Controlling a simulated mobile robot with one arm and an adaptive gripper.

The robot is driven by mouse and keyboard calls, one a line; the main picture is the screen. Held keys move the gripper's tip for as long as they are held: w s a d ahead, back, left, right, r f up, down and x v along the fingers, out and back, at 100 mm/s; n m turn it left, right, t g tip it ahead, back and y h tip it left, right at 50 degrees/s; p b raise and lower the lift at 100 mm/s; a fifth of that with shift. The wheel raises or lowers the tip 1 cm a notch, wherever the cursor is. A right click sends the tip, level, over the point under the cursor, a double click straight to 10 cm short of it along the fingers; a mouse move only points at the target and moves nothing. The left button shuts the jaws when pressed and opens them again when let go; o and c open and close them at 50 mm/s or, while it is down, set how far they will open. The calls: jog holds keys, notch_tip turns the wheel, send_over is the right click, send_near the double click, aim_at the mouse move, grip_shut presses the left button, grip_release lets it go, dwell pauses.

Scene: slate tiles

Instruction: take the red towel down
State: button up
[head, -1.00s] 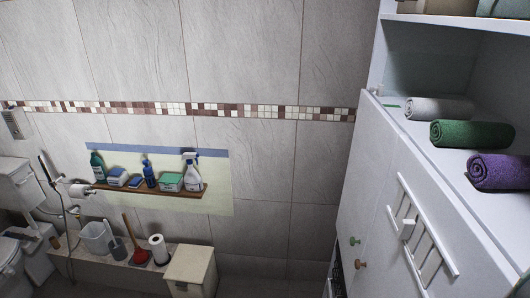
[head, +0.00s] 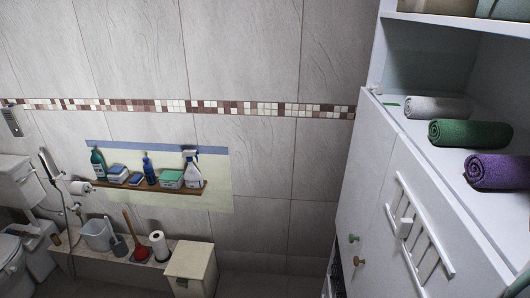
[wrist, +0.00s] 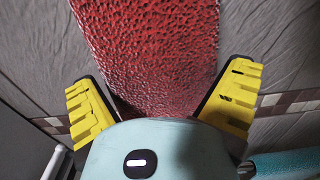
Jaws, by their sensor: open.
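The red towel (wrist: 150,55) shows in the wrist view as a rough, dark red band running down from the top edge to my gripper. My gripper (wrist: 162,105) is open, with one yellow-padded finger on each side of the towel's lower visible part. The pads look apart from the cloth, though I cannot tell how deep the towel lies between them. The towel's lower end is hidden behind the gripper's body. Neither the red towel nor my gripper shows in the head view.
In the head view, rolled white (head: 438,107), green (head: 470,133) and purple (head: 498,171) towels lie on the white cabinet (head: 400,205). A wall shelf (head: 145,187) holds bottles and sponges. In the wrist view, a teal object (wrist: 285,164) sits at the lower right.

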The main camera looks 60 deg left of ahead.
jog(key=shift+w+d, duration=0.1)
jog(key=shift+w, duration=0.3)
jog(key=shift+c, duration=0.3)
jog(key=shift+s, duration=0.1)
jog(key=c, duration=1)
